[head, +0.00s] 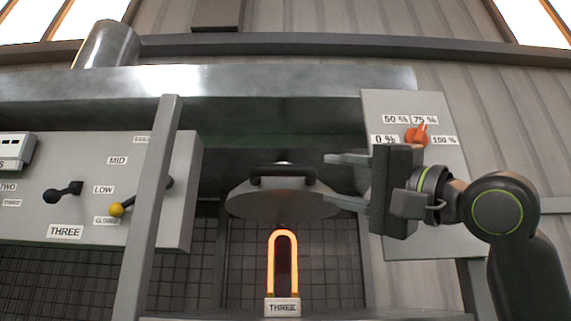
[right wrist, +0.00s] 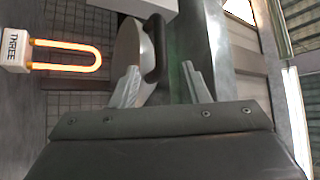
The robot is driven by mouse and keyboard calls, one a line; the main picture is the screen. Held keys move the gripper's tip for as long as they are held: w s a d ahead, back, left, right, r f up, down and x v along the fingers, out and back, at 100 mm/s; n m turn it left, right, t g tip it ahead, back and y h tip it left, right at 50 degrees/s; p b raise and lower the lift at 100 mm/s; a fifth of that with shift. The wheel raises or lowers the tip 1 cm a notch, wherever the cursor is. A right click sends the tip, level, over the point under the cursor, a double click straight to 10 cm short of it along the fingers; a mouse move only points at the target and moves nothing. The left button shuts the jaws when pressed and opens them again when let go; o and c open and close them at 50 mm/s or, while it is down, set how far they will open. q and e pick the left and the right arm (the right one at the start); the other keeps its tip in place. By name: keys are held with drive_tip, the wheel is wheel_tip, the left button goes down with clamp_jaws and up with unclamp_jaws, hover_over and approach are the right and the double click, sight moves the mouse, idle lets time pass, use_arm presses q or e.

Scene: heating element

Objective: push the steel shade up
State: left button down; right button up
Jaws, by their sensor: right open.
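The steel shade (head: 283,205) is a round grey plate with a black handle (head: 283,174) across its top. It hangs above the glowing U-shaped heating element (head: 270,265), which carries a label THREE. My right gripper (head: 334,181) is open, its fingers pointing left at the shade's right end. In the right wrist view the shade (right wrist: 127,50) and its handle (right wrist: 155,48) show just beyond the open fingers. The handle lies between the lines of the two fingers; I cannot tell whether anything touches. My left gripper is not in view.
A panel at the right holds an orange dial (head: 417,136) with percent labels, close behind my right gripper. At the left is a panel (head: 85,150) with levers, one yellow-tipped (head: 116,210). A grey post (head: 152,210) stands left of the shade.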

sight(291, 172)
drive_tip(key=p+x, duration=0.3)
drive_tip(key=x, duration=0.8)
drive_tip(key=shift+w+a, duration=0.1)
drive_tip(key=shift+a, duration=0.05)
drive_tip(key=shift+c, duration=0.3)
clamp_jaws()
